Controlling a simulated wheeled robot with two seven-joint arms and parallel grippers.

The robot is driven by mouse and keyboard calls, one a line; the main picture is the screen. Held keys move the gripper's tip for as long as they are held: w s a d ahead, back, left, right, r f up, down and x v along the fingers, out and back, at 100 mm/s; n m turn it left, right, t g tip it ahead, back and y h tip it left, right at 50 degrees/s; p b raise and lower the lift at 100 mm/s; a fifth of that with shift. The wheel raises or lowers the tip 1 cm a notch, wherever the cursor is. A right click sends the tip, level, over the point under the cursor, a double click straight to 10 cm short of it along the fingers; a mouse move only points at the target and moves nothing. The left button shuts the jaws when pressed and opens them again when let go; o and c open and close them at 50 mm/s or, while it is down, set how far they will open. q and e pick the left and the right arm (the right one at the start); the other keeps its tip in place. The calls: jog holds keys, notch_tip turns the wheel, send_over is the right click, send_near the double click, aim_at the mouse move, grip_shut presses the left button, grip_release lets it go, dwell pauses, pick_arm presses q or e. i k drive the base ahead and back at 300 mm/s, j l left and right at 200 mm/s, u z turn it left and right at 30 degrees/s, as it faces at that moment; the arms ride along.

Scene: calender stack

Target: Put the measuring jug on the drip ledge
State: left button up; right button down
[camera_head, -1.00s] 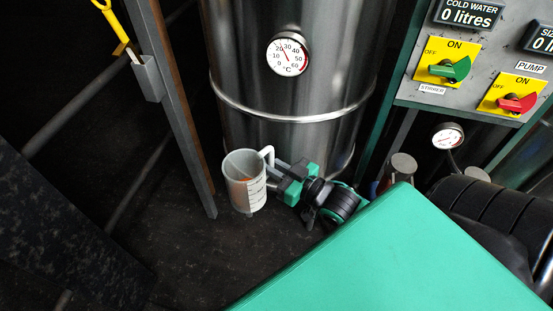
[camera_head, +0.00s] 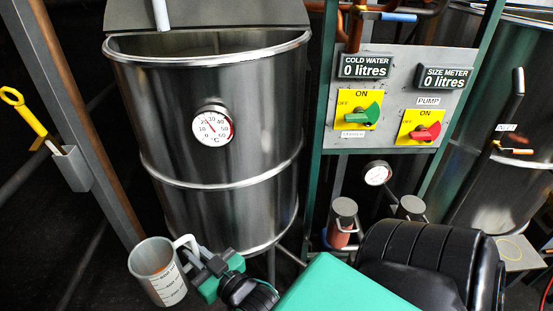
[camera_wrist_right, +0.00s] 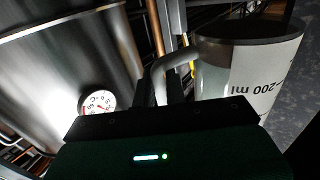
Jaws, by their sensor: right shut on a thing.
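The measuring jug (camera_head: 160,278) is a pale, translucent cup with volume marks, at the lower left of the head view. My left gripper is not in view. I cannot tell which surface is the drip ledge; a small pale shelf (camera_head: 518,262) stands at the far right.
A large steel tank (camera_head: 205,160) with a dial thermometer (camera_head: 212,125) stands behind the jug. A control panel (camera_head: 400,95) with green and red switches is right of it. A grey post (camera_head: 80,110) with a yellow-handled tool (camera_head: 25,112) is at the left.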

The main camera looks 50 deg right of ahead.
aim_at(514, 250)
jog(key=k+l, duration=0.3)
jog(key=k+l+z, duration=0.15)
jog(key=k+l, duration=0.2)
jog(key=l, duration=0.15)
jog(key=k+l, duration=0.3)
jog(key=k+l+z, duration=0.15)
jog(key=k+l, duration=0.15)
jog(key=l, duration=0.25)
jog(key=k+l, duration=0.3)
jog(key=l, duration=0.15)
jog(key=k+l+z, duration=0.15)
jog(key=l, duration=0.35)
jog(key=k+l, duration=0.35)
jog(key=l, duration=0.15)
jog(key=k+l+z, duration=0.15)
jog(key=l, duration=0.3)
jog(key=k, duration=0.1)
